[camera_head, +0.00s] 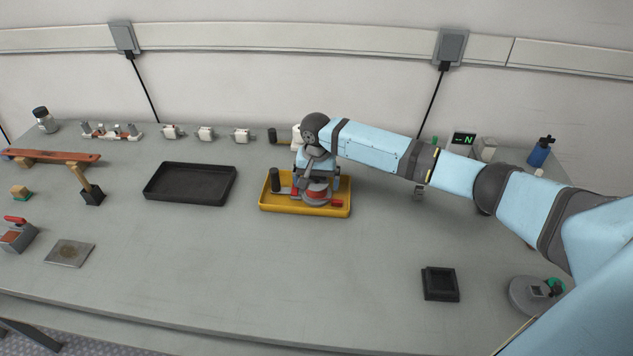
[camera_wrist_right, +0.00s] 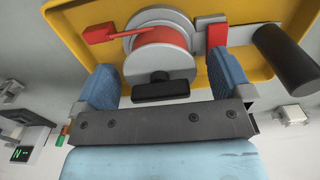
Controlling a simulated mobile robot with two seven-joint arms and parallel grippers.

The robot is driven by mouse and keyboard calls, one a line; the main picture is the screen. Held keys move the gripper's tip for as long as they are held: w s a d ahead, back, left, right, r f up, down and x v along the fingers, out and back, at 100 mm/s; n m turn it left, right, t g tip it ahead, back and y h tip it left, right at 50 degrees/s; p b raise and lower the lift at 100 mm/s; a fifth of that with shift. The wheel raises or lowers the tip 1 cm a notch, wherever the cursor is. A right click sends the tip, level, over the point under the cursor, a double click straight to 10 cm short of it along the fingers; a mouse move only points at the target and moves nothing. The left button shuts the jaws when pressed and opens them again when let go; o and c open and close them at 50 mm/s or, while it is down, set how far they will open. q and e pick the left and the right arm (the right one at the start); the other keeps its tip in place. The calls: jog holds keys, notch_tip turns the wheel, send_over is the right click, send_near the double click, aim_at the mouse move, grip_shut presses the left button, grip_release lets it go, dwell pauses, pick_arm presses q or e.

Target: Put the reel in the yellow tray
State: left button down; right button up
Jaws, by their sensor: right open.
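The reel (camera_head: 317,193), with grey flanges and a red winding, is at the yellow tray (camera_head: 278,207), inside its outline in the head view. In the right wrist view the reel (camera_wrist_right: 160,50) lies against the floor of the yellow tray (camera_wrist_right: 72,14), with red end pieces at both sides. My right gripper (camera_head: 316,178) is above the tray, right by the reel. In the right wrist view its blue fingers (camera_wrist_right: 162,80) are spread apart, with the reel just beyond them and no clear grip on it. My left gripper is not in view.
A black cylinder (camera_head: 275,180) stands at the left end of the yellow tray. An empty black tray (camera_head: 190,183) lies to its left. A small black square holder (camera_head: 440,284) is at the front right. The table's front middle is clear.

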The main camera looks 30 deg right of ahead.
notch_tip(320, 180, up, 11)
jog(key=shift+f+p, duration=0.1)
jog(key=shift+p, duration=0.3)
jog(key=shift+r, duration=0.5)
